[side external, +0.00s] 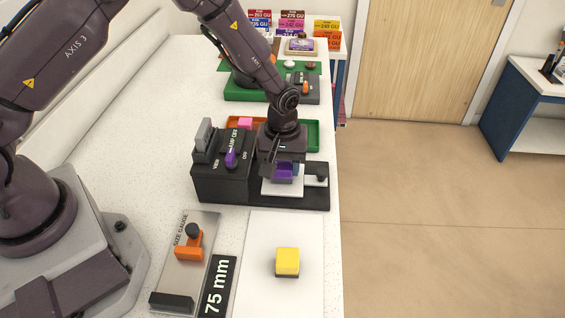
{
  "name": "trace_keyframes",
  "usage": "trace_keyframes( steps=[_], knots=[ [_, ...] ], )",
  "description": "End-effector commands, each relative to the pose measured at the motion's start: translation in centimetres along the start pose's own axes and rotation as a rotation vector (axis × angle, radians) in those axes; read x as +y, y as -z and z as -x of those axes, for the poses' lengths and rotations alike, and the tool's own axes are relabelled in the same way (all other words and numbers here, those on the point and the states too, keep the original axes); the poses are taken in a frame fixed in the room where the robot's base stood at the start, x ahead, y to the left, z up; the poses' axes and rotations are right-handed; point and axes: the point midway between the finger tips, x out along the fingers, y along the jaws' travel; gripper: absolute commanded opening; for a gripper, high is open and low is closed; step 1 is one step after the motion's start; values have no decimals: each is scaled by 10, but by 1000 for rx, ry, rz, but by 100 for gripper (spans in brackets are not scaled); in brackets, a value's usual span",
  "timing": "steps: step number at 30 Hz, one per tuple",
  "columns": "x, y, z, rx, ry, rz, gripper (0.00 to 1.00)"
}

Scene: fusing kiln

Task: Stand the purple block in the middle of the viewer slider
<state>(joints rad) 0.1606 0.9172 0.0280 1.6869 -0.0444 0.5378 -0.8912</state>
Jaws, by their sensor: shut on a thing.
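My gripper (283,160) points down over the black viewer (220,185) and is shut on the purple block (284,172). The block shows between the fingers, partly covered by them. It is over the white plate (282,188) at the right part of the viewer, which looks like the slider. I cannot tell whether the block touches the plate or hangs just above it. A dark knob (321,171) on a small white patch sits at the plate's right.
A purple lamp switch (231,157) and a grey upright lever (204,135) are on the viewer's left part. A size gauge (199,228), a 75 mm sign (218,286) and a yellow block (287,262) on a white board are in front. A green tray (312,135) lies behind.

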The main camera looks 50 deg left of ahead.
Motion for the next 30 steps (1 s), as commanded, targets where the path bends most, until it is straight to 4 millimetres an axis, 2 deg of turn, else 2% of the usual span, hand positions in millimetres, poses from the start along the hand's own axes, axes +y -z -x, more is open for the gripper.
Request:
trace_keyframes(
  steps=[9,10,13,14,23,30],
  knots=[
    [0,0,-4,1,-1,0,27],
    [0,0,-4,1,-1,0,52],
    [0,0,-4,1,-1,0,75],
    [0,0,-4,1,-1,0,77],
    [0,0,-2,0,0,0,77],
    [0,0,12,1,-1,0,77]
  ],
)
